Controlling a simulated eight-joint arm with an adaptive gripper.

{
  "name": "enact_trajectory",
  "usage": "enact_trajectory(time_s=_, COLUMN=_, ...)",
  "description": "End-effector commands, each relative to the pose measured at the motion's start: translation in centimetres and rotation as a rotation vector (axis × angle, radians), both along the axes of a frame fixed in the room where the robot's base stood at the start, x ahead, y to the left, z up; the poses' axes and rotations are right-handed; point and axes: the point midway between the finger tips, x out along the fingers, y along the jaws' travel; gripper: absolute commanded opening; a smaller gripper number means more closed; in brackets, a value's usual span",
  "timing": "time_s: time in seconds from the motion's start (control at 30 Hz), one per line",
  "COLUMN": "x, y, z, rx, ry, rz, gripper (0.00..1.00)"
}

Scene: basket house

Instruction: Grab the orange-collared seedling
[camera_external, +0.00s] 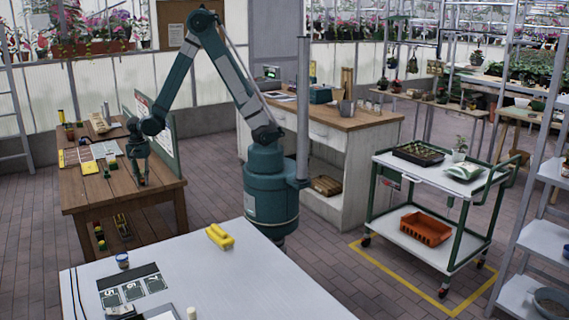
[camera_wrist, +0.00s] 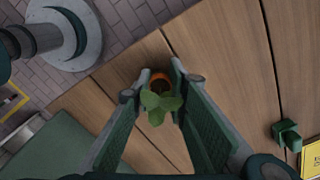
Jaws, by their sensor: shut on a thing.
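The seedling with the orange collar (camera_wrist: 160,77) shows in the wrist view as green leaves (camera_wrist: 160,106) with an orange ring beyond them. It sits between the two fingers of my gripper (camera_wrist: 161,84), which are shut on it. In the external view my gripper (camera_external: 140,178) points down over the right part of the wooden table (camera_external: 90,200), close to the tabletop. The seedling is too small or hidden to make out there. I cannot tell whether it touches the table.
A small green object (camera_wrist: 286,134) and a yellow card (camera_wrist: 312,160) lie on the planks at the right of the wrist view. In the external view a green-framed board (camera_external: 163,140) stands at the table's back right. A white table (camera_external: 230,285) is in front.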

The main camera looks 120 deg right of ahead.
Motion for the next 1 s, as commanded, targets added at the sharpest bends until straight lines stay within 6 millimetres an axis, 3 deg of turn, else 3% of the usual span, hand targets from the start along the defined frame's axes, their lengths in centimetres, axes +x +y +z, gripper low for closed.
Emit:
enact_trajectory(time_s=0.47, x=0.0, y=0.0, z=1.2, rx=0.000, ry=0.000, rz=0.000, gripper=0.08)
enact_trajectory(time_s=1.0, x=0.0, y=0.0, z=7.7, rx=0.000, ry=0.000, rz=0.000, gripper=0.08)
